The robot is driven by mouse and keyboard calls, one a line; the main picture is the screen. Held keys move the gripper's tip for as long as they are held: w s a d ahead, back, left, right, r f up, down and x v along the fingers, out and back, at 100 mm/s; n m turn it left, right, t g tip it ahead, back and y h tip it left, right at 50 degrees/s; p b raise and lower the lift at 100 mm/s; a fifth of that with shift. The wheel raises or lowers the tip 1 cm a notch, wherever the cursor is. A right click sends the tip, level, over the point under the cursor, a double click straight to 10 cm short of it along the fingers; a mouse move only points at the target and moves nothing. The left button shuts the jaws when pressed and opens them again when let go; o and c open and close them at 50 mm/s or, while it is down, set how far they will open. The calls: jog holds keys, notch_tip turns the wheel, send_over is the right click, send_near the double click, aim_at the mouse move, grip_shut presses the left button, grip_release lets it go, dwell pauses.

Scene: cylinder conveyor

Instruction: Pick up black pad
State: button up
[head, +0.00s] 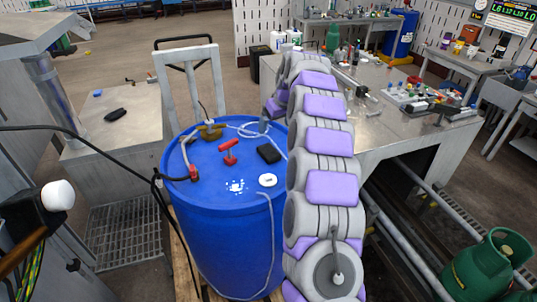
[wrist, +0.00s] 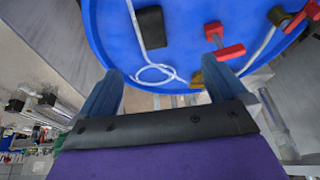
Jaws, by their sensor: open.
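The black pad (head: 269,154) lies flat on the right part of the blue barrel's top (head: 215,165). In the wrist view the pad (wrist: 151,28) is near the top edge, beyond my fingertips and between their lines. My gripper (wrist: 162,70) is open and empty, its two blue fingers spread wide and apart from the pad. In the head view my grey and purple arm passes just right of the pad, and I cannot make out the fingers there.
A red-handled valve (head: 229,150), a brass fitting (head: 211,131), a white cap (head: 267,180) and a pale hose (head: 245,131) are on the barrel top. A metal table (head: 420,150) with small parts stands right. A green gas cylinder (head: 487,262) is at lower right.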

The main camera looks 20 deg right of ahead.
jog(key=w+d+f, duration=0.1)
jog(key=d, duration=0.1)
jog(key=b, duration=0.2)
send_over(269, 151)
jog(key=s, duration=0.2)
jog(key=f, duration=1.1)
jog(key=shift+w+d+f, duration=0.1)
jog(key=shift+w+d, duration=0.15)
jog(key=shift+d, duration=0.15)
jog(key=shift+b+x, duration=0.7)
jog(key=shift+x, duration=1.8)
jog(key=shift+s+a+f, duration=0.15)
jog(key=shift+f, duration=0.15)
jog(key=shift+c, duration=0.2)
jog(key=c, duration=1)
jog(key=shift+r, duration=0.15)
